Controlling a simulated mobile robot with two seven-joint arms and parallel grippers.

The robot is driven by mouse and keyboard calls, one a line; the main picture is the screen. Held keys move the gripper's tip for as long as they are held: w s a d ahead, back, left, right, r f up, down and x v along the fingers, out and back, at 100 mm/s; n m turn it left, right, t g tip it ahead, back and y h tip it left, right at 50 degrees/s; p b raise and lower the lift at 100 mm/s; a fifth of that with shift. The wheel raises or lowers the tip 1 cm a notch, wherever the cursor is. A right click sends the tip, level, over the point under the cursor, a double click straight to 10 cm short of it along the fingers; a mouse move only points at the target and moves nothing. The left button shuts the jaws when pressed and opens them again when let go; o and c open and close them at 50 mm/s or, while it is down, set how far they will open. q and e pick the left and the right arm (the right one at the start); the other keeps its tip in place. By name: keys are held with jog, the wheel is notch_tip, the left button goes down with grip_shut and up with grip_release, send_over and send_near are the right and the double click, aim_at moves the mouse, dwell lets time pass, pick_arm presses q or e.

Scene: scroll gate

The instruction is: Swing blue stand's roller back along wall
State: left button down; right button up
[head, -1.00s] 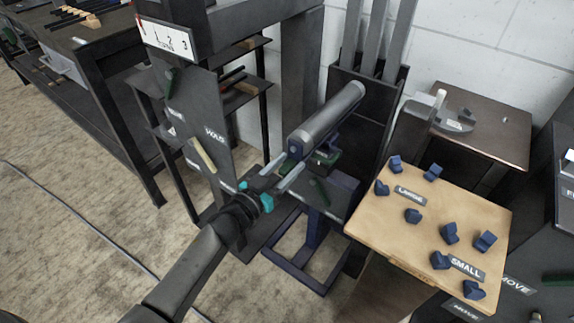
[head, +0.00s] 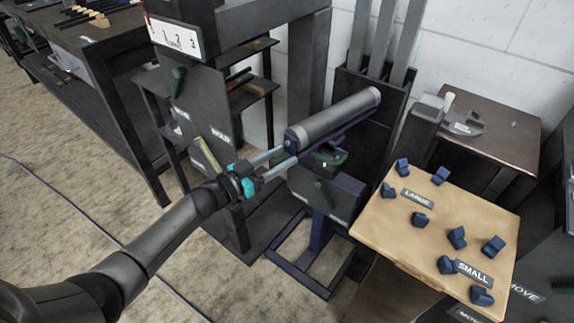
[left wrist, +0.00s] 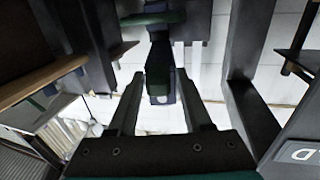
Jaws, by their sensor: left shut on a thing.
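The blue stand (head: 318,232) stands on the floor in the middle of the head view. Its grey roller (head: 336,115) lies across the top, slanting from near left to far right, with the far end close to the dark rack at the wall. My left gripper (head: 284,156) comes from the left and is shut on the dark blue end bracket at the roller's near end. The left wrist view shows a blue and green part (left wrist: 158,75) between the two fingers (left wrist: 160,105). The exact contact is hard to see. My right gripper is not in view.
A dark frame post (head: 205,130) with labelled panels stands left of the stand. A rack (head: 365,105) holds tall grey bars behind the roller. A wooden board (head: 435,215) with several blue blocks is close on the right. Open floor lies front left.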

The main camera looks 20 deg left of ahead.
pick_arm(q)
jog(key=shift+w+a+h, duration=0.3)
jog(key=shift+a, duration=0.15)
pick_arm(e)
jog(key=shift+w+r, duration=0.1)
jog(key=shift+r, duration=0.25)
pick_arm(q)
jog(key=c, duration=0.6)
grip_release()
jog(key=shift+c, duration=0.2)
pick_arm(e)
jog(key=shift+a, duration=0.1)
pick_arm(q)
jog(key=shift+s+a, duration=0.1)
jog(key=shift+s, duration=0.1)
jog(key=p+v, duration=0.4)
jog(key=v, duration=1)
jog(key=shift+s+a+r, duration=0.15)
jog(key=shift+s+a, duration=0.15)
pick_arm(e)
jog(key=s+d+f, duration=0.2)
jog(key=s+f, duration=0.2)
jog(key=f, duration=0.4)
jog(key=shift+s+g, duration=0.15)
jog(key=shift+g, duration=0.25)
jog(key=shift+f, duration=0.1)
